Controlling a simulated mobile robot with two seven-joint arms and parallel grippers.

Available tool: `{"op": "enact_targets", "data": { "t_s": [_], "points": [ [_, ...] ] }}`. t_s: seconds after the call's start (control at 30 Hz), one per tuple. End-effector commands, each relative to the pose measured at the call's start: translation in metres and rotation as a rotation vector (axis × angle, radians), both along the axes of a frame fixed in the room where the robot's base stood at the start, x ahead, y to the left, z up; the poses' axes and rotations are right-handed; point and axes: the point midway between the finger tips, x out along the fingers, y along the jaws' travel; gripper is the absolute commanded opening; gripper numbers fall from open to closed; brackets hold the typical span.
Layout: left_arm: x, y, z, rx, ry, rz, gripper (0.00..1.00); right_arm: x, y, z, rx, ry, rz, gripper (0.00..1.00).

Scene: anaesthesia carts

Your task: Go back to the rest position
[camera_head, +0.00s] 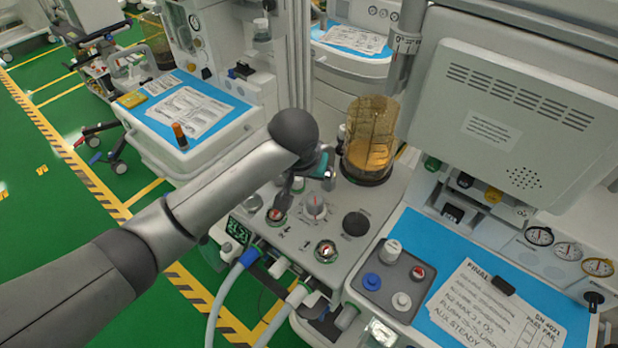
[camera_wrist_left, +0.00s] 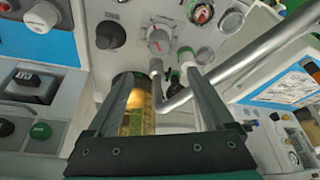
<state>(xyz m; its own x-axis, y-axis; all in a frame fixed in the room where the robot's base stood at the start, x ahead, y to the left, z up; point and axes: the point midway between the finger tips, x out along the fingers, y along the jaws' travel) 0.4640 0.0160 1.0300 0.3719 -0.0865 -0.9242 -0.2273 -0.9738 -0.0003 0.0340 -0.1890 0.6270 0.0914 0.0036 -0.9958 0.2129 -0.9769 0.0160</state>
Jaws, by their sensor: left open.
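My left arm reaches in from the left in the head view, over the near cart's panel. Its left gripper (camera_head: 284,196) is partly hidden behind my wrist, with dark fingers pointing down near the panel knobs. In the left wrist view the left gripper (camera_wrist_left: 157,80) is open, its two fingers spread apart. I see nothing held between them. The amber canister (camera_wrist_left: 136,110) shows past the fingers, as does a bent grey metal tube (camera_wrist_left: 215,75). My right gripper is not in view.
The amber canister (camera_head: 370,135) stands upright right of my wrist. A grey knob (camera_head: 315,207) and black knob (camera_head: 356,223) sit on the panel. A grey monitor (camera_head: 515,125) is at right. Pale hoses (camera_head: 225,295) hang in front. Green floor (camera_head: 60,235) is open at left.

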Motion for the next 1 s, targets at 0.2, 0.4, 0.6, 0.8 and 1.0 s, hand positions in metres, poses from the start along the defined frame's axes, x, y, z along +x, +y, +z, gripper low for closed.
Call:
{"op": "enact_targets", "data": {
  "t_s": [0.2,0.4,0.6,0.8,1.0],
  "points": [
    [0.0,0.0,0.0,0.0,0.0,0.0,0.86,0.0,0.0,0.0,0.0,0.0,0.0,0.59],
    [-0.002,-0.001,-0.002,-0.004,0.003,-0.003,0.86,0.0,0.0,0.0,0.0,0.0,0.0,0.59],
    [-0.032,-0.01,-0.015,-0.055,0.021,-0.044,0.86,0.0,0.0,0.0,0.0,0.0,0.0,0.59],
    [-0.08,-0.006,-0.03,-0.127,0.032,-0.074,0.86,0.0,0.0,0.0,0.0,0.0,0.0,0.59],
    [-0.126,0.019,-0.04,-0.148,0.031,-0.055,0.86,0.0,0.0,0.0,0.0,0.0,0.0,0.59]
  ]
}}
